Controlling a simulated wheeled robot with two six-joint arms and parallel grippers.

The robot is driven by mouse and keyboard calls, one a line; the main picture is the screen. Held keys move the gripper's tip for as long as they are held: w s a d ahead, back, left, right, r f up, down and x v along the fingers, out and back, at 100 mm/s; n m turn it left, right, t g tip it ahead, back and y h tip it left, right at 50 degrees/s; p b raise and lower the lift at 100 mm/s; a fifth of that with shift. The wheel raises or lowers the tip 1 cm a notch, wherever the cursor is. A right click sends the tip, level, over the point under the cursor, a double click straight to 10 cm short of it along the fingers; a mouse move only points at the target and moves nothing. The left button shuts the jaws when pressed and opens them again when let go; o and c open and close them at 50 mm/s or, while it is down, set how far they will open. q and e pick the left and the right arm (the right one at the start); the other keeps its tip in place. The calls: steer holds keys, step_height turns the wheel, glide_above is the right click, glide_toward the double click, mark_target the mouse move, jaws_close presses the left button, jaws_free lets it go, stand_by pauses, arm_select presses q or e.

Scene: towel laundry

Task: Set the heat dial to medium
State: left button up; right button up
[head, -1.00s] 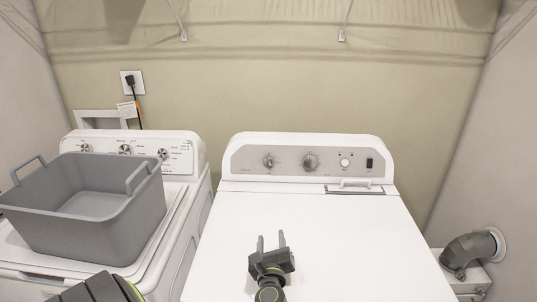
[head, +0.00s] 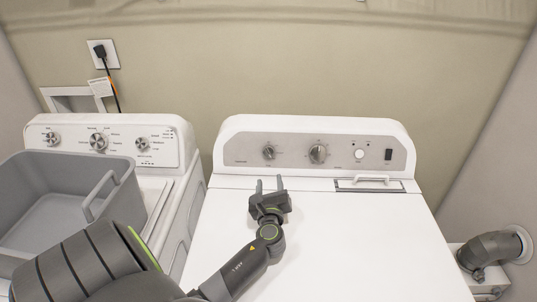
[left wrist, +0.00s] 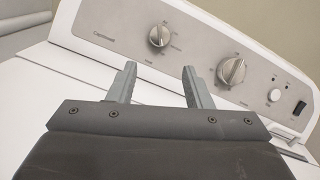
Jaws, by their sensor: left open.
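The dryer's grey control panel (head: 310,152) at the back of the right-hand white machine carries two dials. The smaller left dial (head: 269,151) and the larger right dial (head: 318,153) also show in the left wrist view, the small one (left wrist: 159,36) above the gap between my fingers and the large one (left wrist: 232,71) to the right. Which one sets the heat cannot be read. My left gripper (head: 268,186) is open and empty, over the machine's white top, just short of the panel and below the smaller dial. My right gripper is not in view.
A round button (head: 359,154), a dark switch (head: 388,155) and a lint-door handle (head: 371,179) lie at the panel's right. A grey basket (head: 60,200) sits on the left machine. A vent pipe (head: 490,250) stands at the right. The white top (head: 370,240) is otherwise clear.

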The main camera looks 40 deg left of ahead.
mark_target(269, 156)
arm_select(q)
steer(key=p+x, duration=0.1)
steer(key=x, duration=1.2)
steer(key=shift+w+a+f, duration=0.1)
steer(key=shift+w+a, duration=0.1)
steer(key=shift+w, duration=0.1)
steer(key=c, duration=0.7)
